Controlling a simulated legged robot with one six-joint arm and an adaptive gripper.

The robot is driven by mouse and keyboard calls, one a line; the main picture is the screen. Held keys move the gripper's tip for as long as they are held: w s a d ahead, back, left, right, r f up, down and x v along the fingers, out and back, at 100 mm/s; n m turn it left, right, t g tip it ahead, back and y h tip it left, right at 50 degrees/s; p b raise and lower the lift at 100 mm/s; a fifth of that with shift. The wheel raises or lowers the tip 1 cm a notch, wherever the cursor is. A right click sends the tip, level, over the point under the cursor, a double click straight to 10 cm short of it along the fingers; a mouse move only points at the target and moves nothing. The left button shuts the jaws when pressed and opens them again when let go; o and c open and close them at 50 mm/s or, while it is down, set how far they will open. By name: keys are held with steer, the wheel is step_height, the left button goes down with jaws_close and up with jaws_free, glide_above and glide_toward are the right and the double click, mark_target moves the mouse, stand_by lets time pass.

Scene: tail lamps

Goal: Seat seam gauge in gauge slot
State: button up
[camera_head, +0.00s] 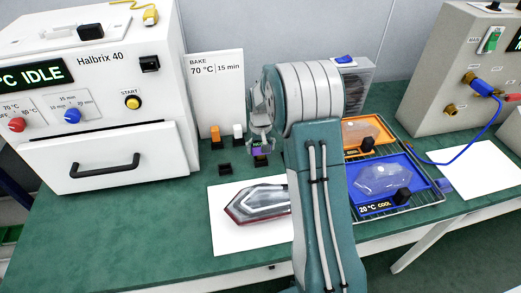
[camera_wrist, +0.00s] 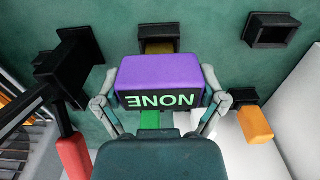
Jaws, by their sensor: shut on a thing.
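The seam gauge is most likely the purple block (camera_wrist: 160,72) with a black face reading NONE. It sits between the two fingers of my gripper (camera_wrist: 157,98) in the wrist view. In the head view my gripper (camera_head: 261,138) points down over the green bench, and the purple block (camera_head: 258,151) shows small below it. A dark holder with a yellowish inside (camera_wrist: 158,46) lies just beyond the block in the wrist view. An empty black square holder (camera_wrist: 271,29) is at upper right. I cannot tell which holder is the gauge slot, or whether the block touches one.
A tail lamp (camera_head: 258,203) lies on a white sheet (camera_head: 229,244) in front. A white oven (camera_head: 110,155) stands left, a BAKE card (camera_head: 216,67) behind. Orange (camera_head: 365,133) and blue (camera_head: 417,174) trays are right. A black, red-ended object (camera_wrist: 70,66) stands near my gripper.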

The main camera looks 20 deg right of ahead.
mark_target(261, 142)
steer(key=shift+r, duration=0.4)
steer(key=shift+r, duration=1.1)
steer(key=shift+a, duration=0.1)
steer(key=w+a, duration=0.1)
steer(key=a, duration=1.1)
steer(key=shift+w+a, duration=0.15)
steer(key=shift+w, duration=0.1)
stand_by(1.0)
steer(key=shift+f, duration=0.2)
stand_by(0.7)
steer(key=shift+f, duration=1.35)
steer(key=shift+f, duration=0.1)
